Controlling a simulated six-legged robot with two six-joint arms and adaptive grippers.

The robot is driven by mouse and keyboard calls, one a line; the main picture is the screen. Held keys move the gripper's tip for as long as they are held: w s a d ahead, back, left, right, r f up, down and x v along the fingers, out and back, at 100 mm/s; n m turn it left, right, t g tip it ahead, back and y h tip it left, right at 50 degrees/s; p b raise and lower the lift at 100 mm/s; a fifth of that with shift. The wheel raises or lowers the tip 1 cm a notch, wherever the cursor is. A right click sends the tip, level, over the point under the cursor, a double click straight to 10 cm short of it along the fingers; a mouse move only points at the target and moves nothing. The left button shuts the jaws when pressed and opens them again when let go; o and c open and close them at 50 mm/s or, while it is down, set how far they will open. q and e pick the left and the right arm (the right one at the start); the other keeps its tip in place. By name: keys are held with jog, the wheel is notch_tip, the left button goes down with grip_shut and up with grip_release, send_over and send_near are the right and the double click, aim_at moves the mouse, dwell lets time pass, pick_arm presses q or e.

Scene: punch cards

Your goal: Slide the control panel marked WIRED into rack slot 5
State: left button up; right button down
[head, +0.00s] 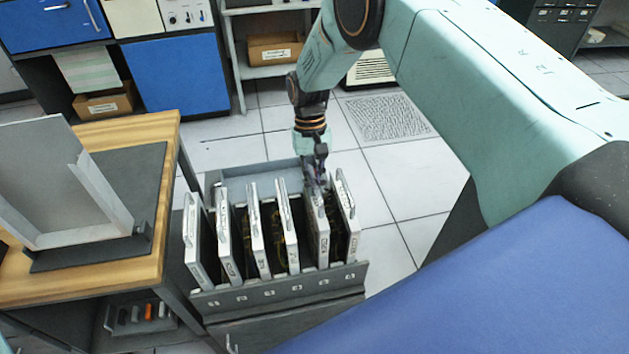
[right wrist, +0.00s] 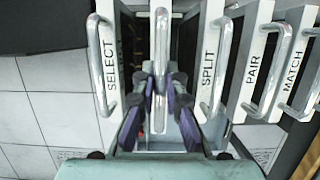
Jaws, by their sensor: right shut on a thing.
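My right gripper (head: 316,182) is shut on the handle of a pale control panel (head: 321,245), fifth from the left in the rack (head: 281,299). The panel stands upright in line with slot 5. Its top looks about level with the neighbouring panels; I cannot tell whether it is fully seated. In the right wrist view the purple fingers (right wrist: 160,92) close around its upright handle (right wrist: 161,28), and the gripper hides its lettering. Its marking is too small to read in the head view. My left gripper is not in view.
Panels marked SELECT (right wrist: 104,60), SPLIT (right wrist: 209,62), PAIR (right wrist: 252,70) and MATCH (right wrist: 292,72) stand close on both sides, with narrow gaps. A wooden table (head: 150,135) with a grey cradle (head: 85,245) is at left. Tiled floor is free behind the rack.

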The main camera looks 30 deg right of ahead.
dwell(0.3)
jog(key=shift+f+b, duration=1)
jog(key=shift+f, duration=0.15)
jog(key=c, duration=1.3)
grip_release()
jog(key=shift+s, duration=0.1)
jog(key=shift+c, duration=0.2)
jog(key=shift+f, duration=0.15)
jog(key=v, duration=1.2)
